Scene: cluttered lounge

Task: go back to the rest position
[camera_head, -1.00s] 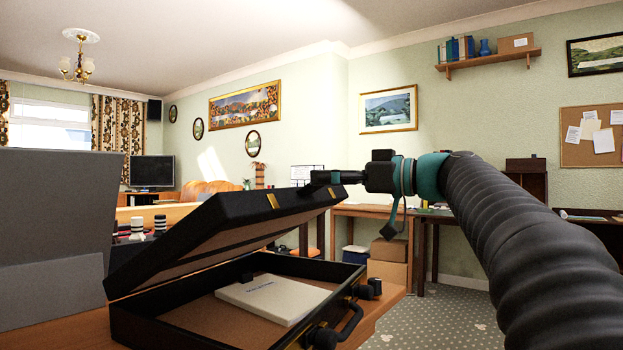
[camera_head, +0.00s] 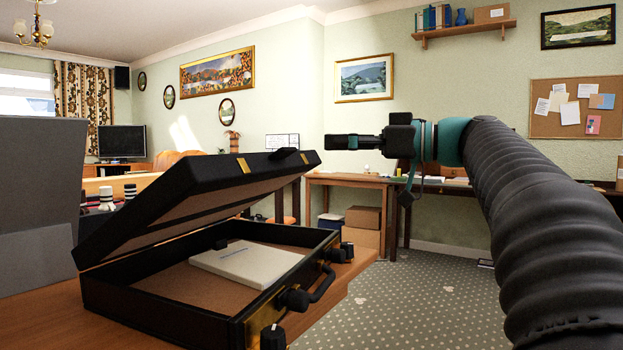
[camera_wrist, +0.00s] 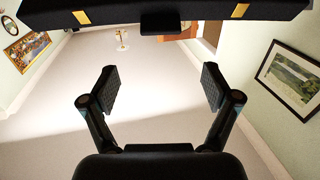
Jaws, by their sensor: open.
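My gripper (camera_head: 340,142) is at the end of my raised arm, to the right of the briefcase and level with its lid edge. In the wrist view my gripper (camera_wrist: 160,88) has its two fingers wide apart with nothing between them. The black briefcase (camera_head: 160,312) stands on a wooden table with its lid (camera_head: 205,185) partly raised. A white book or folder (camera_head: 250,262) lies inside it. The lid edge with brass latches also shows along the top of the wrist view (camera_wrist: 100,14), apart from the fingers.
A grey panel (camera_head: 40,200) stands left of the briefcase. A wooden desk (camera_head: 345,180) with cardboard boxes (camera_head: 362,217) below stands against the back wall. Patterned carpet (camera_head: 430,305) is open on the right. A wall shelf (camera_head: 465,34) hangs above.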

